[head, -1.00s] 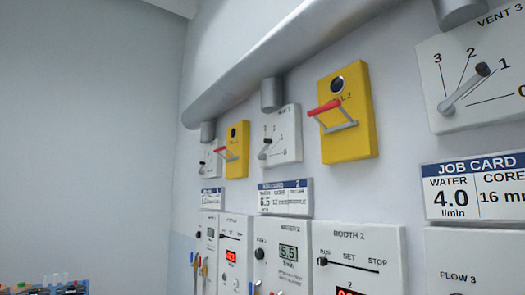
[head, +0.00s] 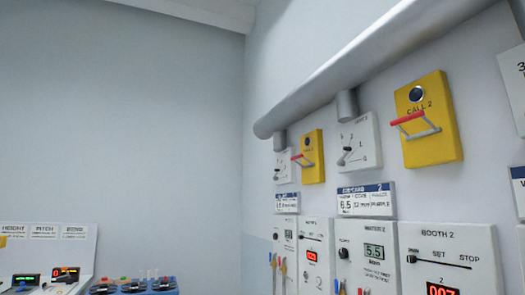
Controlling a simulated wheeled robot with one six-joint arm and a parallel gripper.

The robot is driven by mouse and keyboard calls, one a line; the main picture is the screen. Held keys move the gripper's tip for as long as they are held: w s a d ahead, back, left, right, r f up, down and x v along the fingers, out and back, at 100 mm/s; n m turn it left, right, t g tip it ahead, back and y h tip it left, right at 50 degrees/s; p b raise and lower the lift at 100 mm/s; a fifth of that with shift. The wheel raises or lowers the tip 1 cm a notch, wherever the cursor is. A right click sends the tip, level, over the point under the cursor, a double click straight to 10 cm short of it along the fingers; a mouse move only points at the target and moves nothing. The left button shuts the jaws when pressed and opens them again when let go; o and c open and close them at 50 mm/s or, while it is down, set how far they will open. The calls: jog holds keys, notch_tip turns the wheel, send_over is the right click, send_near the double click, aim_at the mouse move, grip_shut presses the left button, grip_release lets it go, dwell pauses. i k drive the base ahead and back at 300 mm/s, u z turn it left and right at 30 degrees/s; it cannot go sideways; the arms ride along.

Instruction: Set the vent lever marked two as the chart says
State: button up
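The white vent panel of station two (head: 367,137) is on the wall right of centre, under a grey duct stub. No chart that I can identify for the vent settings shows. My gripper is not in view.
A yellow CALL 2 box (head: 428,125) with a red-handled bar is right of the vent panel. Another yellow box (head: 312,160) is left of it. Booth 2 panel (head: 450,250) is below right. A console with small displays (head: 48,275) and a blue tray (head: 135,288) stand at lower left.

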aim_at(340, 162)
jog(key=u, duration=0.95)
jog(key=i, duration=3.4)
jog(key=z, duration=3.25)
